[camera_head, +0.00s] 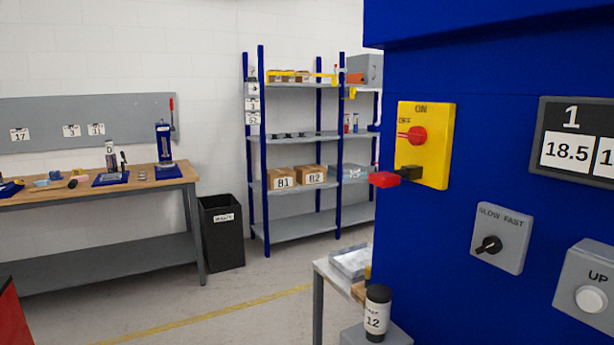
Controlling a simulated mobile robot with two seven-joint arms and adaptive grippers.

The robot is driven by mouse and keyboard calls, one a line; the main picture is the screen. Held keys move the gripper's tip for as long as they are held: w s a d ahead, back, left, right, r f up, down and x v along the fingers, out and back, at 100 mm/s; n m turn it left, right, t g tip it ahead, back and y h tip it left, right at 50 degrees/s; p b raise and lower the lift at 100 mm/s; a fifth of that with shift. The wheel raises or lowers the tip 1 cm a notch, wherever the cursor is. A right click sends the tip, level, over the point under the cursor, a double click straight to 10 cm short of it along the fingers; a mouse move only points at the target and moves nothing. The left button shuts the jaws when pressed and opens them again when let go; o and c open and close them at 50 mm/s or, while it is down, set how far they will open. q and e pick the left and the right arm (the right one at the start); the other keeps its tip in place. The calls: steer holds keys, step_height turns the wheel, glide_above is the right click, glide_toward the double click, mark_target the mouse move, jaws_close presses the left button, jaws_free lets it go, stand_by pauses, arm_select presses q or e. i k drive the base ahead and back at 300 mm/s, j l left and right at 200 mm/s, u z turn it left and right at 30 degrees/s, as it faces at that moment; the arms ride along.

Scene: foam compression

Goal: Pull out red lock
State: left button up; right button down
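The red lock (384,179) sticks out to the left from the lower part of a yellow switch plate (437,150) on the blue machine. A dark piece (411,173) joins it to the plate. Above it on the same plate is a red knob (415,134) between the marks ON and OFF. Neither of my grippers shows in the head view.
The blue machine (480,65) fills the right side, with a SLOW/FAST knob box (510,236) and an UP button box (592,299). A container marked 12 (377,314) stands below the lock. A workbench (100,195), black bin (222,235) and shelves (300,226) stand behind.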

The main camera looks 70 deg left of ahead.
mark_target(384, 179)
steer(key=u, duration=1.75)
steer(key=i+j+z, duration=0.15)
steer(key=j+z, duration=0.3)
steer(key=j, duration=0.7)
steer(key=j+z, duration=0.45)
steer(key=j, duration=0.75)
